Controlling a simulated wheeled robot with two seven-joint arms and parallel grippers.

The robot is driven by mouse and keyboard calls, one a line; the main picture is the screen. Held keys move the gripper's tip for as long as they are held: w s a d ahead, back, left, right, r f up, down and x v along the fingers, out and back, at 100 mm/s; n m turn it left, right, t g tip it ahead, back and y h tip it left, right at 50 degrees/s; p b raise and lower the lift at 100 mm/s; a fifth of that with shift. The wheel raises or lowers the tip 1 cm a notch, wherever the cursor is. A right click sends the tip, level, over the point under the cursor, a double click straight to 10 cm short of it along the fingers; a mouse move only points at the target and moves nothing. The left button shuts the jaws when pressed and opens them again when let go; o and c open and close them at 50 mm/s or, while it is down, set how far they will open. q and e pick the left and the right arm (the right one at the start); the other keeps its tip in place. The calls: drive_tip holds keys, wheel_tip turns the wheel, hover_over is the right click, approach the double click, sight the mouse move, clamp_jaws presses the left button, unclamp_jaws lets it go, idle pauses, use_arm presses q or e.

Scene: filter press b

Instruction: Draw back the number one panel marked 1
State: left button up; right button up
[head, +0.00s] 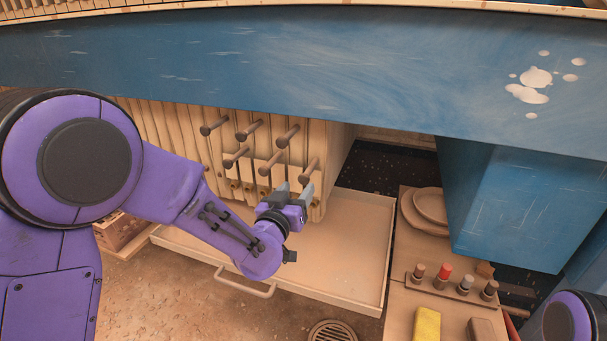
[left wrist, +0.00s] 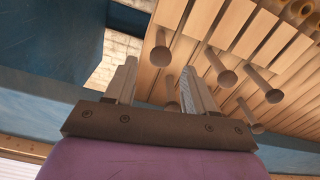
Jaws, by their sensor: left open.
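A row of upright cream press panels (head: 170,135) stands under a blue beam, with several brown peg handles sticking out, such as one at the right end (head: 309,168). The panels and pegs also show in the left wrist view, with one peg (left wrist: 161,50) between the finger directions. I cannot read a number 1 on any panel. My left gripper (head: 294,191) is open and empty, just in front of and below the right-hand pegs. In the left wrist view its two fingers (left wrist: 160,88) are spread apart; I cannot tell whether they touch a peg. My right gripper is not in view.
A wide blue beam (head: 200,60) crosses above the panels. A cream tray (head: 340,275) with a front handle lies below them. A blue post (head: 520,205) stands at right. A side bench holds stacked plates (head: 430,205), several capped pegs and a yellow block (head: 427,325).

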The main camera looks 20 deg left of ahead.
sight(303, 182)
use_arm(q)
drive_tip(key=w+p, duration=0.1)
drive_tip(key=w, duration=0.5)
drive_tip(key=shift+d, duration=0.1)
clamp_jaws()
